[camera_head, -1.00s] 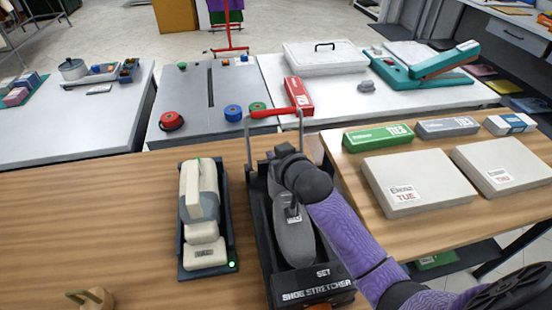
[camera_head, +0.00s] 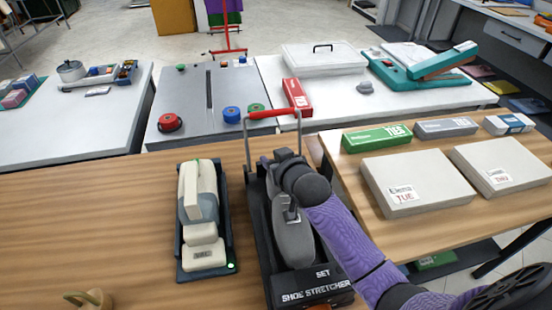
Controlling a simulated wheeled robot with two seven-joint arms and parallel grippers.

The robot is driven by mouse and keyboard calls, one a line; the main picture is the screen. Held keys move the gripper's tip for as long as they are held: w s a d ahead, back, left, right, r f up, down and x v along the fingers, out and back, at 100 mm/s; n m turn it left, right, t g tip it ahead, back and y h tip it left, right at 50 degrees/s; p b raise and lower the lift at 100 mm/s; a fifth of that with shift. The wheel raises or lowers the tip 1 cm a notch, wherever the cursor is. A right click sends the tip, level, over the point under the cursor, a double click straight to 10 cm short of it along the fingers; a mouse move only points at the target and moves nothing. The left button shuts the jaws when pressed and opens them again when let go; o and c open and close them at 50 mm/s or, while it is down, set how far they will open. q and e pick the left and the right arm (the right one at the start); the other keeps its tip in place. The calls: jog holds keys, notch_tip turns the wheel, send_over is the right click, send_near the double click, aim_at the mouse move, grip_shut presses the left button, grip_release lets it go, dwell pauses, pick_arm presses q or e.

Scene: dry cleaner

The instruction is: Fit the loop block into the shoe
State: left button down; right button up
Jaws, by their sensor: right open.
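A grey shoe (camera_head: 294,244) sits in the black shoe stretcher (camera_head: 318,288), which has a red-handled lever frame at its far end. A tan wooden piece with a loop (camera_head: 90,299), probably the loop block, lies at the bottom left and is partly cut off by the picture's edge. My right gripper (camera_head: 290,208) is open over the far part of the shoe, at the end of the purple arm. Its fingers are largely hidden by my wrist, so contact with the shoe is unclear. My left gripper is out of view.
A cream and grey device in a dark tray (camera_head: 234,252) stands left of the stretcher. Flat boxes (camera_head: 416,184) and a green box (camera_head: 377,137) lie to the right. The wooden counter (camera_head: 90,225) at left is mostly clear.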

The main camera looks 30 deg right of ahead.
jog(key=shift+r, duration=0.25)
jog(key=p+v, duration=0.4)
jog(key=v, duration=0.8)
jog(key=shift+r, duration=0.35)
jog(key=shift+d, duration=0.15)
